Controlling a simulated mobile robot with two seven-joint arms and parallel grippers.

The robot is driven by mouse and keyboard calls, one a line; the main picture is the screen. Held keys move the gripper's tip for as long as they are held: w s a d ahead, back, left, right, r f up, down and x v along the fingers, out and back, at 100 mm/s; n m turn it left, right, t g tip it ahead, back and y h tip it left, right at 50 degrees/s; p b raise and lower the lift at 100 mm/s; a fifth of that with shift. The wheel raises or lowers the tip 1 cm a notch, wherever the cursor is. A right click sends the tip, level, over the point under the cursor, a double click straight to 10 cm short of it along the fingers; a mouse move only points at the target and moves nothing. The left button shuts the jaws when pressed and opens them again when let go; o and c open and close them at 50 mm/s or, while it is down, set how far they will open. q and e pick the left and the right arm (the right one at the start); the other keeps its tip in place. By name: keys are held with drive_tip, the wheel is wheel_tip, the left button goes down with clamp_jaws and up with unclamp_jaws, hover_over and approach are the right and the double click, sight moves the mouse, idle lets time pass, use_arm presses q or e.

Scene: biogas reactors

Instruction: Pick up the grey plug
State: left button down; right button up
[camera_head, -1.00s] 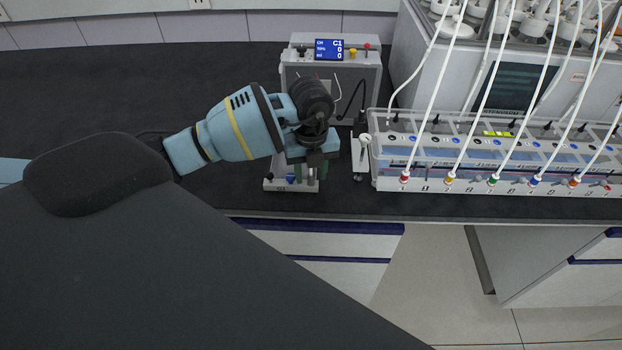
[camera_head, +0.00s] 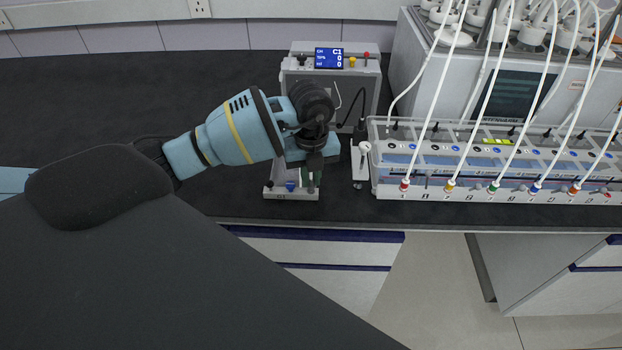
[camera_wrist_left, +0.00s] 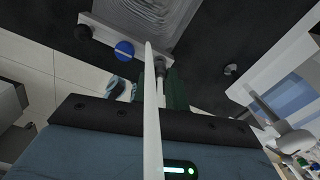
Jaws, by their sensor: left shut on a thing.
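My left gripper (camera_head: 314,176) reaches in from the left and points down over the front of a small white stand in the head view. In the left wrist view its two dark green fingers (camera_wrist_left: 161,92) are shut on the grey plug (camera_wrist_left: 160,69). Only the plug's small grey end shows between the fingertips; in the head view the gripper hides it. A white strip, seemingly a tube (camera_wrist_left: 151,115), runs close in front of the wrist camera; I cannot tell where it joins. My right gripper is not in view.
A blue plug (camera_head: 290,186) sits on the stand's base (camera_head: 283,194), left of my fingers; it also shows in the wrist view (camera_wrist_left: 124,50). A white holder (camera_head: 360,165) and a long clear bath (camera_head: 480,190) with coloured-tipped tubes stand close right. Dark bench is free at left.

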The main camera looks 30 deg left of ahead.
use_arm(q)
wheel_tip(320, 180, up, 2)
drive_tip(key=shift+r, duration=0.25)
drive_tip(key=s+a, duration=0.3)
drive_tip(key=s, duration=0.4)
drive_tip(key=s+a+r, duration=0.1)
drive_tip(key=s+a, duration=0.3)
drive_tip(key=s, duration=0.3)
drive_tip(key=shift+a+r+b, duration=0.15)
drive_tip(key=shift+a+b, duration=0.15)
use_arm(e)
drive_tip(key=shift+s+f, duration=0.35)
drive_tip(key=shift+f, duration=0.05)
use_arm(q)
drive_tip(key=shift+r, duration=0.4)
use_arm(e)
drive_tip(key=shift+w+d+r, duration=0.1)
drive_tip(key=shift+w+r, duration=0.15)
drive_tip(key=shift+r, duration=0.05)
use_arm(q)
drive_tip(key=shift+r+p, duration=0.5)
drive_tip(key=shift+r, duration=0.1)
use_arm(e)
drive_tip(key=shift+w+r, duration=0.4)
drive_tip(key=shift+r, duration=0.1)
use_arm(q)
drive_tip(key=shift+r, duration=0.35)
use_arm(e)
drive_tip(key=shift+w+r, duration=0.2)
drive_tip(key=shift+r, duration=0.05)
